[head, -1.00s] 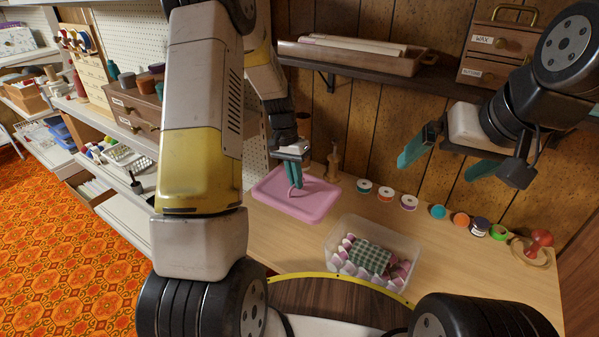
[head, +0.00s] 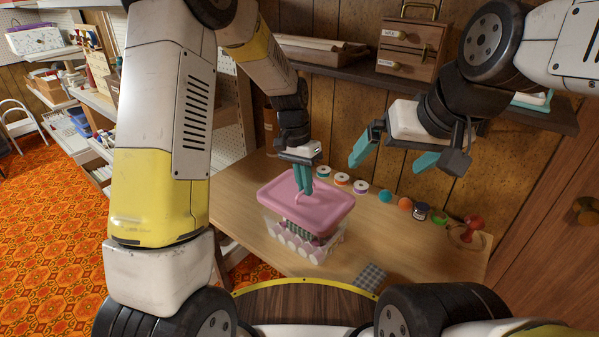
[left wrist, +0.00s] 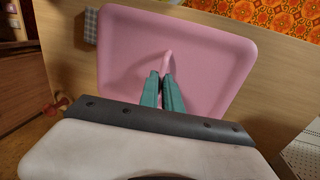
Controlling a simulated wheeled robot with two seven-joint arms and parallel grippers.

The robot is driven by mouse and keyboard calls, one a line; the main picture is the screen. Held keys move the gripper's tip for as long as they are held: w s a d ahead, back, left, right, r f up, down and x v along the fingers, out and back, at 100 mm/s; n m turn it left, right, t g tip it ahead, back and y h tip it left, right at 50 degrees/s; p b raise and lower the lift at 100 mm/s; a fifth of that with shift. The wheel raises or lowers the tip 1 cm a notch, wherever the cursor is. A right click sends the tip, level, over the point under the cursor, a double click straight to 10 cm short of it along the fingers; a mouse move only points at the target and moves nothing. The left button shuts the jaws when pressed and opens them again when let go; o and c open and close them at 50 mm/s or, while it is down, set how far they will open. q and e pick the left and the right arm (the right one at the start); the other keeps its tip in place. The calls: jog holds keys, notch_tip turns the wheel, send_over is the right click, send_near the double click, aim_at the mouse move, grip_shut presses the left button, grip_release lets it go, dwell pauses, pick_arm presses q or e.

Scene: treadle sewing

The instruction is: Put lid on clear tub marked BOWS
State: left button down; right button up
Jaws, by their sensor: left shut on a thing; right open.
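The pink lid (head: 325,208) is held by its raised grip in my left gripper (head: 303,190), which is shut on it. The lid is over the clear tub (head: 322,250) and covers most of its opening. I cannot tell whether it touches the rim; the tub's front still shows below it. Pale rolls and a green checked piece show inside the tub. No BOWS marking is readable. In the left wrist view, the lid (left wrist: 215,60) spreads beneath my left gripper (left wrist: 165,80). My right gripper (head: 395,158) is open and empty, to the right above the table.
Several ribbon spools (head: 341,180) and small coloured items (head: 405,204) line the table's back edge. A red-knobbed stamp (head: 473,223) stands at the right. A grey checked cloth (head: 371,277) lies right of the tub. A shelf with a small drawer chest (head: 408,47) is above.

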aim_at(304, 203)
pick_arm(q)
jog(key=shift+f, duration=0.1)
jog(key=shift+f, duration=3.2)
jog(key=c, duration=1.5)
grip_release()
jog(key=r, duration=0.4)
jog(key=w+a+r, duration=0.1)
jog(key=r, duration=0.2)
jog(key=shift+a+r, duration=0.1)
jog(key=shift+r, duration=0.2)
